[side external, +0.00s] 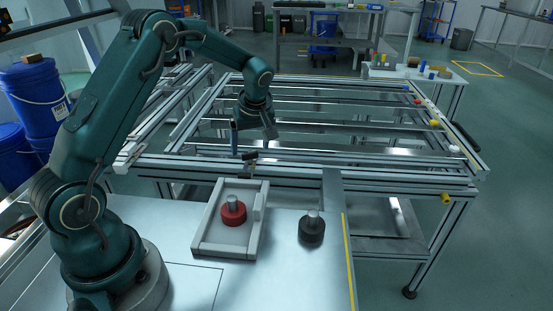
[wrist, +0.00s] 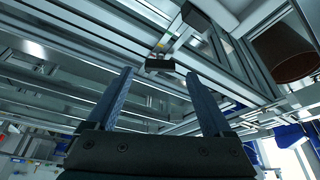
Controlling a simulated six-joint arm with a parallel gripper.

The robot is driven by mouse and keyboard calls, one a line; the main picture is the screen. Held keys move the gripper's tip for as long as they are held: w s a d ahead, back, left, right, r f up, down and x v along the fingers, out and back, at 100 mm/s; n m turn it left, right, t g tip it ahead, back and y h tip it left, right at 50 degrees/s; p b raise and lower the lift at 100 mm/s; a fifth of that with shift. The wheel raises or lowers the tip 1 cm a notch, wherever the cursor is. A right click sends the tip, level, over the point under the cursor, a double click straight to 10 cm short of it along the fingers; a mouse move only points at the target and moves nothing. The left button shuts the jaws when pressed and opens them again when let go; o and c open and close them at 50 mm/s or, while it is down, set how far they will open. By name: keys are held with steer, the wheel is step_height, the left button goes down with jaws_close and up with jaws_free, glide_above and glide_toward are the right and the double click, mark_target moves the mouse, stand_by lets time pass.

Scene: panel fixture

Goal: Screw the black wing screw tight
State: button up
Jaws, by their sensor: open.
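The black wing screw (side external: 250,156) sits on a small bracket at the near rail of the metal frame. In the wrist view the wing screw (wrist: 160,64) shows as a dark bar centred just beyond the fingertips. My gripper (side external: 252,144) is above the near rail, close over the screw, its fingers pointing down. In the wrist view my gripper (wrist: 160,74) is open with nothing between its two blue fingers. I cannot tell exactly how much gap is left between fingertips and screw.
A grey tray (side external: 257,236) with a red weight (side external: 233,212) stands on the table in front of the frame. A black weight (side external: 312,230) stands right of it. Several parallel rails cross the frame (side external: 350,172). The table's front right is clear.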

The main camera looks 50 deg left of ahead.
mark_target(250, 157)
steer(key=shift+x, duration=1.3)
jaws_close()
